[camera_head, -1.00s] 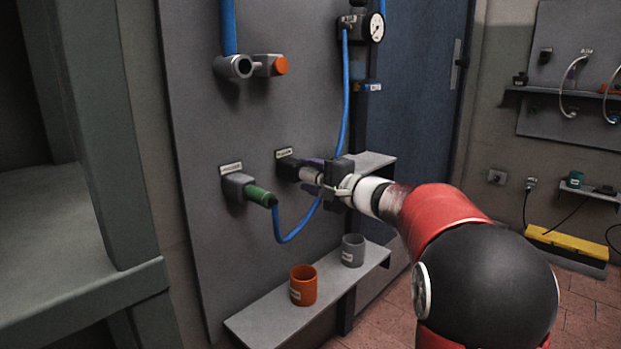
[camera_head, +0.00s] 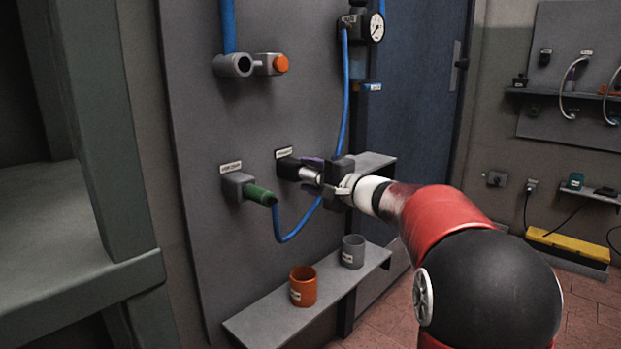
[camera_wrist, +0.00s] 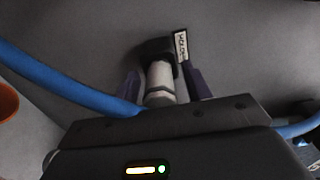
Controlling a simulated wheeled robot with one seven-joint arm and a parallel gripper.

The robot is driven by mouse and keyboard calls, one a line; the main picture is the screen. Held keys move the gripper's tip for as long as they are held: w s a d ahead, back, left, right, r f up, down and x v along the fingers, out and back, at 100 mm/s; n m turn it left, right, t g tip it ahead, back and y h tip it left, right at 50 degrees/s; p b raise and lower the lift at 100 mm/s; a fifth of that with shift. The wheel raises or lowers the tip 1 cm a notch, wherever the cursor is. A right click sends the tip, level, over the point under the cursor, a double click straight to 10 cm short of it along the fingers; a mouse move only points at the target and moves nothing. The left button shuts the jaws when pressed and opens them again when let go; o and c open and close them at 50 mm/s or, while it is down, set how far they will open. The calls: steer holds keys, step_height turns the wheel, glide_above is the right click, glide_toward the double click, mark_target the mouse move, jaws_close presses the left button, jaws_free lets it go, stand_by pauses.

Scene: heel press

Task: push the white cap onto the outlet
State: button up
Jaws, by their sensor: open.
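The white cap (camera_head: 309,174) is at the front of the dark outlet (camera_head: 288,168) on the grey panel, in line with it. In the wrist view the cap (camera_wrist: 160,80) is a pale cylinder meeting the black outlet (camera_wrist: 153,49); how deep it sits I cannot tell. My gripper (camera_head: 314,170) is open, with its dark purple fingers on either side of the cap. In the wrist view the fingers of my gripper (camera_wrist: 163,82) stand apart from the cap, with a gap at each side. Its palm hides the cap's near end.
A green-ended fitting (camera_head: 260,195) with a blue hose (camera_head: 292,238) is left of the outlet; the hose loops below my gripper. An orange cup (camera_head: 303,286) and a grey cup (camera_head: 353,251) stand on the shelf (camera_head: 270,322) below. An orange-ended fitting (camera_head: 272,65) is above.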

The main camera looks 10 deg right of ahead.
steer(key=shift+c, duration=0.2)
jaws_close()
stand_by(0.3)
steer(key=b+v, duration=0.3)
steer(key=v, duration=0.3)
steer(key=shift+b, duration=0.35)
stand_by(0.7)
stand_by(0.4)
steer(key=s+a+r+p, duration=0.3)
steer(key=s+r, duration=0.1)
steer(key=r, duration=0.4)
steer(key=s+a+r+p, duration=0.3)
steer(key=r+p, duration=0.1)
steer(key=r, duration=0.4)
steer(key=s+a+r+p, duration=0.3)
steer(key=s+a+r, duration=0.1)
steer(key=r, duration=0.4)
steer(key=shift+s+p, duration=0.3)
stand_by(1.8)
